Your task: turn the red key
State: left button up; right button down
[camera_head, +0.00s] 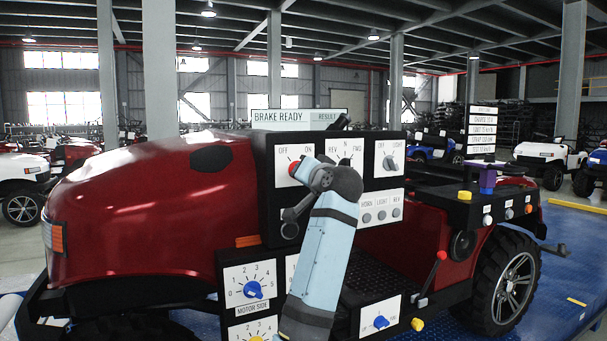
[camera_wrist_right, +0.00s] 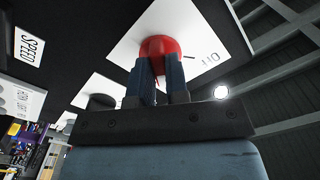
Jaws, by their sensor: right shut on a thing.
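The red key (camera_wrist_right: 158,48) is a round red knob on a white plate (camera_wrist_right: 200,35) in the right wrist view. In the head view a bit of the red key (camera_head: 293,169) shows on the OFF/ON plate (camera_head: 286,153), mostly hidden behind my right gripper (camera_head: 300,172). In the right wrist view my right gripper (camera_wrist_right: 157,82) has its two dark fingers on either side of the red key, shut on it. The key's exact pointing direction is hard to tell. My left gripper is not in view.
A REV/N/FWD plate (camera_head: 345,150) and a DIP/LIGHT plate (camera_head: 389,157) sit to the right of the key. Push buttons (camera_head: 381,215) are below them. The red vehicle body (camera_head: 150,210) is on the left. A red-tipped lever (camera_head: 434,272) stands lower right.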

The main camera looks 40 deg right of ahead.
pick_arm(q)
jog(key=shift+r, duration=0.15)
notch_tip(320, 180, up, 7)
jog(key=p, duration=0.9)
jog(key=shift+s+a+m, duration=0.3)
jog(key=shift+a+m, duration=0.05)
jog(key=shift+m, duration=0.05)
pick_arm(e)
jog(key=shift+d+n, duration=0.1)
jog(key=shift+n, duration=6.9)
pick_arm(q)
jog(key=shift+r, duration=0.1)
pick_arm(e)
jog(key=c, duration=1.1)
grip_release()
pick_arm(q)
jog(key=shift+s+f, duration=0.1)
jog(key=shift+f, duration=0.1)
